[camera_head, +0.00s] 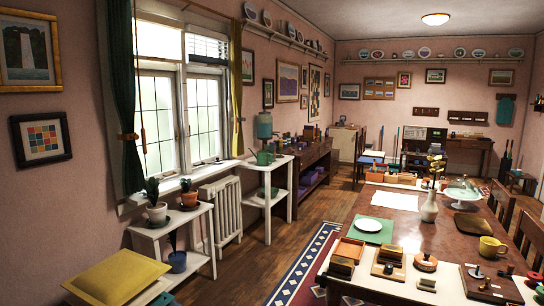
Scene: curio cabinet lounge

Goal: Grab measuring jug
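I cannot make out a measuring jug for certain in the head view. A green can-like vessel with a spout (263,157) stands on a white stand beside the window, next to a teal container (265,126). A yellow mug (491,247) stands at the right of the long wooden table. A white vase (430,207) stands near the table's middle. Neither of my grippers is in view.
The long wooden table (402,234) fills the lower right, with boxes, a white plate (368,225) and a glass dome (461,191). A white plant bench (142,243) and radiator (222,208) line the left wall. Floor with a patterned rug (300,268) lies open between.

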